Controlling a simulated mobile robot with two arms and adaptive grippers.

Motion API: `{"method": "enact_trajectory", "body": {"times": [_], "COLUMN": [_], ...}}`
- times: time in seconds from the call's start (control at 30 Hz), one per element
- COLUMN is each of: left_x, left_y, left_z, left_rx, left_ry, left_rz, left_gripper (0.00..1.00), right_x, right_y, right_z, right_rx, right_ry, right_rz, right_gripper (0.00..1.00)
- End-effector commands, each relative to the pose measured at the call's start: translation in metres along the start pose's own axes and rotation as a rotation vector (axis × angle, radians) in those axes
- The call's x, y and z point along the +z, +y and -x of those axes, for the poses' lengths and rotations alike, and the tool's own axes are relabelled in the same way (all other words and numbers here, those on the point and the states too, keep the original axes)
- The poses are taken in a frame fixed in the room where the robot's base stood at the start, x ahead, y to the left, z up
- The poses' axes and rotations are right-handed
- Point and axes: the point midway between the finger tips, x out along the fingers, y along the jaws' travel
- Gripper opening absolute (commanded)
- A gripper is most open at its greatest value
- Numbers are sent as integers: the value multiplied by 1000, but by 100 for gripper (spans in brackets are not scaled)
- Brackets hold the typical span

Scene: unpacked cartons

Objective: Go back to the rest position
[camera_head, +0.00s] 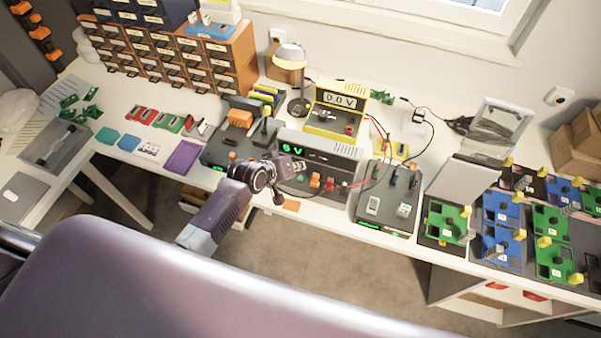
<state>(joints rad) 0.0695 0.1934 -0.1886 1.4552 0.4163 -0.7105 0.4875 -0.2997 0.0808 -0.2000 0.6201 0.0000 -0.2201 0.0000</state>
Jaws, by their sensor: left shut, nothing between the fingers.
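My left arm reaches up from the lower left to the front edge of the white workbench (130,165). My left gripper (291,167) is at its end, shut and empty, in front of the grey power supply with a green display (322,155). It overlaps that device in the picture; I cannot tell whether they touch. My right gripper is not in view. A large smooth purple-grey part of my own body fills the lower left.
A yellow meter (336,112), a desk lamp (292,75) and a grey box with switches (384,200) stand near the gripper. Wooden drawers (165,62) stand back left. Green and blue boards (503,245) are at right. Open floor (330,255) lies before the bench.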

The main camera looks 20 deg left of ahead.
Motion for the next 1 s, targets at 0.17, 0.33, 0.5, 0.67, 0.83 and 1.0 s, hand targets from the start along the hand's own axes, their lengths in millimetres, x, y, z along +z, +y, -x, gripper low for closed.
{"method": "enact_trajectory", "body": {"times": [0.17,0.33,0.5,0.67,0.83,1.0], "left_x": [-11,-12,-11,-11,-6,30], "left_y": [11,12,12,12,12,12], "left_z": [15,16,16,16,19,48], "left_rx": [0,0,0,0,-3,-34], "left_ry": [0,-1,0,0,-9,-73], "left_rz": [0,0,0,0,-13,-123], "left_gripper": [0,0,0,0,0,0], "right_x": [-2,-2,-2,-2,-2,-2], "right_y": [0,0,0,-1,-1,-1], "right_z": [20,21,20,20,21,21], "right_rx": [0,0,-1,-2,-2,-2], "right_ry": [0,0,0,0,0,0], "right_rz": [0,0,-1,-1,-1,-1], "right_gripper": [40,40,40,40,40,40]}}
